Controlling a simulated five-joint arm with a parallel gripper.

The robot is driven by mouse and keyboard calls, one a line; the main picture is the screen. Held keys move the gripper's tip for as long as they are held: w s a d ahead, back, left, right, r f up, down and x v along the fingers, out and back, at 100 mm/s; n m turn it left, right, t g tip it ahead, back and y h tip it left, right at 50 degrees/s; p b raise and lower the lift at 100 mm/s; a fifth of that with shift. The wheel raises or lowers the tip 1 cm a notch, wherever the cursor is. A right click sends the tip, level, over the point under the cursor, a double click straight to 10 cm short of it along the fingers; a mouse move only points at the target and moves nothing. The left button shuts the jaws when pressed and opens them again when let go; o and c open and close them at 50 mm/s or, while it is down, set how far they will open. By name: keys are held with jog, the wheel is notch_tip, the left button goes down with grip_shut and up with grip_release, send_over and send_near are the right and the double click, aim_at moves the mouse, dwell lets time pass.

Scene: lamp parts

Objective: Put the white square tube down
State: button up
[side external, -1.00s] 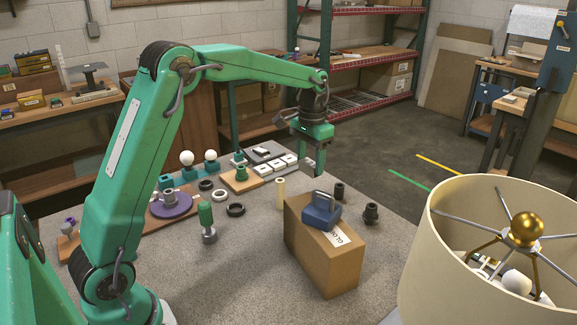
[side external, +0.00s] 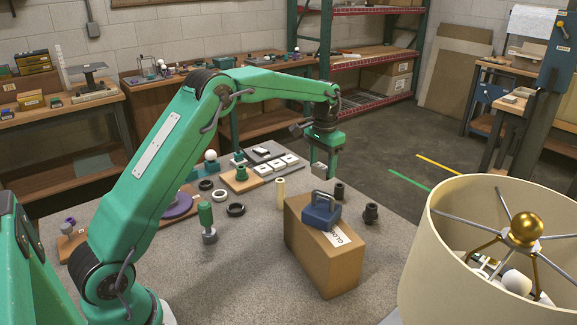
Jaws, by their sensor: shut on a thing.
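My gripper (side external: 325,168) is at the far right end of the worktable, pointing down, in the side view. It is shut on a small pale grey block-like piece, which I take to be the white square tube (side external: 319,170). The piece is small in the picture and partly hidden by the fingers. It is near the table's far edge; whether it touches the tabletop I cannot tell.
A cardboard box (side external: 325,258) with a blue toolbox-like object (side external: 322,212) on top stands in front of my gripper. Dark sockets (side external: 370,212) are to its right. A tray with several white square pieces (side external: 276,164) lies to the left. A lampshade (side external: 480,250) fills the right foreground.

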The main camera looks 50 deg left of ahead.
jog(key=shift+f, duration=0.9)
jog(key=a+f, duration=0.2)
jog(key=a, duration=0.1)
jog(key=w+a+f, duration=0.1)
jog(key=a+f, duration=0.1)
jog(key=a, duration=0.2)
jog(key=w+a+f, duration=0.1)
jog(key=a+f, duration=0.2)
jog(key=a, duration=0.1)
jog(key=shift+w+a, duration=0.15)
jog(key=shift+a, duration=0.05)
jog(key=shift+f, duration=2)
jog(key=shift+f, duration=0.15)
jog(key=o, duration=1)
